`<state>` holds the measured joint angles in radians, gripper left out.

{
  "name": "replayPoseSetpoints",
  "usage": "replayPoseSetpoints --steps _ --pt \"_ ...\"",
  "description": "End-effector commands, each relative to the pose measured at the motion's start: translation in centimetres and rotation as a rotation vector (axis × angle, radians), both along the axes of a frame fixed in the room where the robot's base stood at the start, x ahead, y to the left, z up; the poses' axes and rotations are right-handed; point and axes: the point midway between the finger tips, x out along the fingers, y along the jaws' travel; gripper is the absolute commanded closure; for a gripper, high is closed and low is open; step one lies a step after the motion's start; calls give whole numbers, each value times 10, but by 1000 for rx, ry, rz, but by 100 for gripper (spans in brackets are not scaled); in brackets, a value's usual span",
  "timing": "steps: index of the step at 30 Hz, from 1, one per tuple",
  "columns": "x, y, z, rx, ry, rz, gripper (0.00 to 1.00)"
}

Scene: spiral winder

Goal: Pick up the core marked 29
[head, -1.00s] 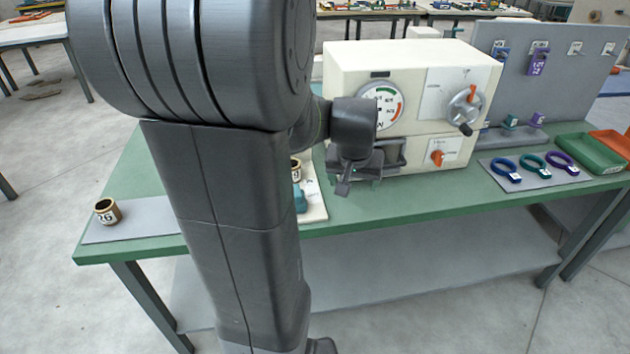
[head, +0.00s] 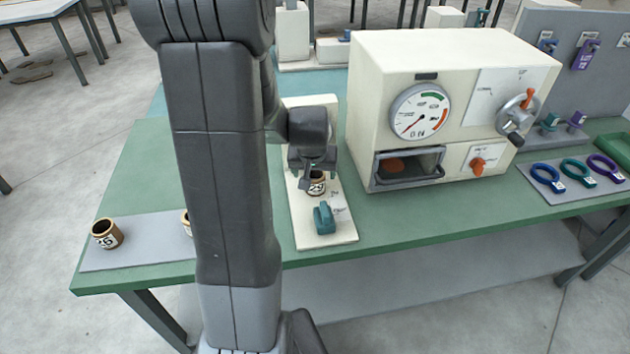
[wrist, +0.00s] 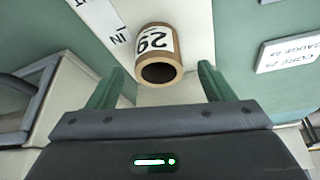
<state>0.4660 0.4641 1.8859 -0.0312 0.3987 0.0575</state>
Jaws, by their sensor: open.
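The core marked 29 (wrist: 155,45) is a short brown tube with a white number label. In the head view the core (head: 316,187) is on a cream board (head: 340,225) left of the winder, partly covered by my gripper (head: 314,165). In the wrist view my gripper (wrist: 160,78) is open, with its green fingers apart on either side of the core's near end. The core sits roughly centred between them, and I see no finger touching it. Its open end faces the wrist camera.
A teal clamp-like part (head: 324,218) stands on the board's front. The cream winder (head: 440,60) with gauge and crank is close on the right. Another core (head: 107,233) is on a grey mat (head: 140,255) at far left; one more is mostly hidden behind my arm.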

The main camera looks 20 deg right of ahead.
Motion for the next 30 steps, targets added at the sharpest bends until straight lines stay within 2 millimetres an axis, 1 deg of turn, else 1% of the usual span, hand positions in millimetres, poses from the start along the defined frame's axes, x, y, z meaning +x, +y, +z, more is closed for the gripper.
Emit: replayPoseSetpoints --steps 6,9,18,19,20,21,26,30 --pt "9 -7 -22 2 4 0 25" --pt "11 -8 -29 1 3 0 25" --pt "13 -9 -31 0 0 0 25" --pt "13 -9 -31 0 0 0 27" --pt "13 -9 -31 0 0 0 33" --pt "13 -9 -31 0 0 0 41" --pt "13 -9 -31 0 0 0 72" --pt "13 -9 -31 0 0 0 73"
